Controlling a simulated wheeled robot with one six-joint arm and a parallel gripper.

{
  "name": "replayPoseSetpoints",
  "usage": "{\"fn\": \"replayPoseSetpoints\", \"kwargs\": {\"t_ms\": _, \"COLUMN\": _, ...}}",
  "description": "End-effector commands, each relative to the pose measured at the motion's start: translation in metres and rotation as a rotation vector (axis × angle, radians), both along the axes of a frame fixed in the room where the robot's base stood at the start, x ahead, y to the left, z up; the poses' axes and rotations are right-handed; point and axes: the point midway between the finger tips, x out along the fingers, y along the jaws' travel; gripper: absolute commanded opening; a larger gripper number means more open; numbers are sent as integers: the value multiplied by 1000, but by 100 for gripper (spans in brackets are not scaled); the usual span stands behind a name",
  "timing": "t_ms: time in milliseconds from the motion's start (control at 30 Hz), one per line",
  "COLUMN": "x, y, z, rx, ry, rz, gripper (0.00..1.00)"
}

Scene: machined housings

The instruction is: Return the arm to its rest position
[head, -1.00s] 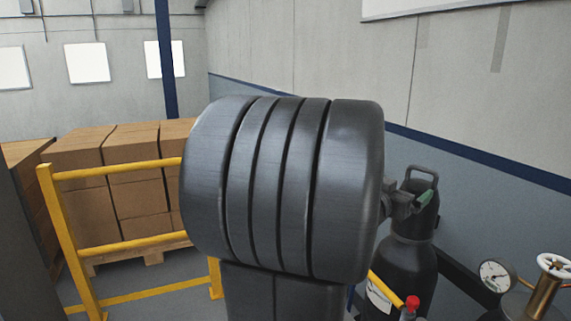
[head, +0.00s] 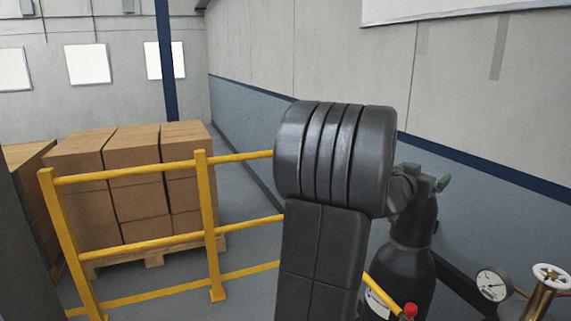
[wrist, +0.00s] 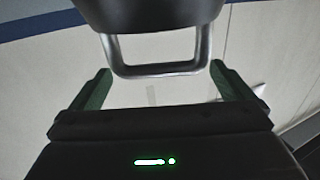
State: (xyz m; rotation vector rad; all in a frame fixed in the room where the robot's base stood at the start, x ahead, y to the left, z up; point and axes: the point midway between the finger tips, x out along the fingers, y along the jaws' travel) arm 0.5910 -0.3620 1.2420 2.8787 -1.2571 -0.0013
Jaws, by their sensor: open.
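My gripper shows in the wrist view (wrist: 161,70) with its two green fingers spread wide apart and nothing held between them. A dark rounded body (wrist: 150,14) with a grey metal loop handle (wrist: 155,70) lies beyond the fingers there; it looks like the top of the black cylinder, seen upside down. In the head view my gripper (head: 443,183) is small and partly hidden behind my dark arm, in front of the cylinder's top. I cannot tell the gap between gripper and handle. My arm is folded up in the middle of the head view.
The black cylinder (head: 405,255) stands right of my arm. A gauge (head: 493,284) and a brass valve with a white wheel (head: 548,278) are at the lower right. A yellow railing (head: 207,225) and cartons on a pallet (head: 135,185) stand left. A wall runs behind.

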Motion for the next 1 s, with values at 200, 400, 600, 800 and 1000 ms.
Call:
{"fn": "replayPoseSetpoints", "kwargs": {"t_ms": 200, "x": 0, "y": 0, "z": 29, "rx": 1, "ry": -1, "rz": 0, "gripper": 100}}
{"fn": "replayPoseSetpoints", "kwargs": {"t_ms": 400, "x": 0, "y": 0, "z": 32, "rx": 1, "ry": 0, "rz": 0, "gripper": 100}}
{"fn": "replayPoseSetpoints", "kwargs": {"t_ms": 600, "x": 0, "y": 0, "z": 31, "rx": 1, "ry": 0, "rz": 0, "gripper": 100}}
{"fn": "replayPoseSetpoints", "kwargs": {"t_ms": 800, "x": -1, "y": 4, "z": 28, "rx": -1, "ry": 7, "rz": 13, "gripper": 100}}
{"fn": "replayPoseSetpoints", "kwargs": {"t_ms": 1000, "x": -4, "y": 19, "z": 15, "rx": -4, "ry": 36, "rz": 65, "gripper": 100}}
